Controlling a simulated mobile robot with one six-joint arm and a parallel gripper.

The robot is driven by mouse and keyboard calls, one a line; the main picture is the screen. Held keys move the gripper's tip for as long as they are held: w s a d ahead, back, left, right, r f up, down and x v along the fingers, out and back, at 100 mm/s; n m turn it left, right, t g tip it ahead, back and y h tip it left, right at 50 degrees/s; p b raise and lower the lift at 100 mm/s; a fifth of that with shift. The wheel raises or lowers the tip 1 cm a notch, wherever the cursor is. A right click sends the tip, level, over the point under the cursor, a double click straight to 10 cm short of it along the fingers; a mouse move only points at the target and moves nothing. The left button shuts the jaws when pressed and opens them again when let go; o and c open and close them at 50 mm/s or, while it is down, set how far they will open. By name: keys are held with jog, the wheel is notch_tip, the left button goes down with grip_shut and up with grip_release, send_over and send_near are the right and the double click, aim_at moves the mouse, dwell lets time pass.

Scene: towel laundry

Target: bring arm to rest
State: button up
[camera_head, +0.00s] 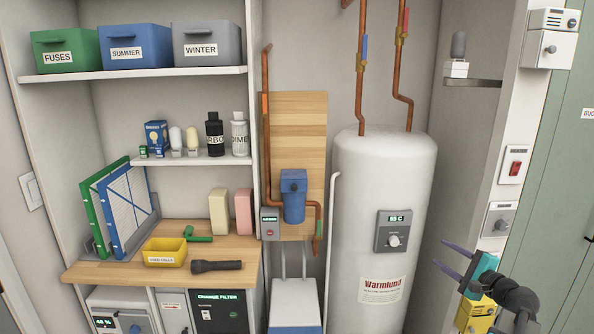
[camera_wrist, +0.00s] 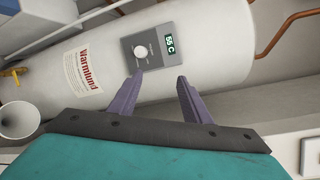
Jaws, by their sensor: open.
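My gripper (camera_head: 457,259) is at the lower right in the head view, in front of the wall right of the white water heater (camera_head: 375,190). Its two purple fingers are spread apart and point left, with nothing between them. In the wrist view my gripper (camera_wrist: 158,82) shows the same open, empty fingers. Beyond them lies the heater (camera_wrist: 185,30), with its grey dial panel reading 55 C (camera_wrist: 150,47) and a Warmlund label (camera_wrist: 85,68). The fingers appear apart from the heater. Part of my arm is cut off at the lower right edge.
A yellow box (camera_head: 474,313) is partly hidden behind my arm. A red switch (camera_head: 514,167) and a grey dial box (camera_head: 499,219) are on the right wall. A wall shelf (camera_head: 473,83) juts out above. The wooden counter (camera_head: 120,272) at left holds a yellow tray (camera_head: 165,259) and a flashlight (camera_head: 216,266).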

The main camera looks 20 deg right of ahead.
jog(key=w+a+f+n+g+y, duration=0.25)
jog(key=w+a+f, duration=0.35)
jog(key=a+f, duration=0.45)
jog(key=w+a+f+n+g+y, duration=0.1)
jog(key=w+a+f+y, duration=0.2)
jog(key=w+a+f, duration=0.7)
jog(key=s+a+f+n+g+y, duration=0.1)
jog(key=s+a+f+n+g, duration=0.15)
jog(key=a+f, duration=0.45)
jog(key=s+a+f+n+g+y, duration=0.1)
jog(key=s+a+f+g, duration=0.2)
jog(key=a, duration=0.8)
jog(key=s+a+f+n+g+y, duration=0.15)
jog(key=s+a+f, duration=0.3)
jog(key=a, duration=0.55)
jog(key=s+a+f+n+g+h, duration=0.2)
jog(key=s+a+f+n+g, duration=0.5)
jog(key=s+a+f, duration=0.85)
jog(key=s+d+f+n+g+h, duration=0.3)
jog(key=s, duration=0.8)
jog(key=s+d+n+g+h, duration=0.2)
jog(key=s+d+n, duration=0.3)
jog(key=d, duration=0.3)
jog(key=shift+s+f+h, duration=0.2)
jog(key=shift+f+h, duration=0.05)
jog(key=shift+h, duration=0.65)
jog(key=shift+d, duration=0.1)
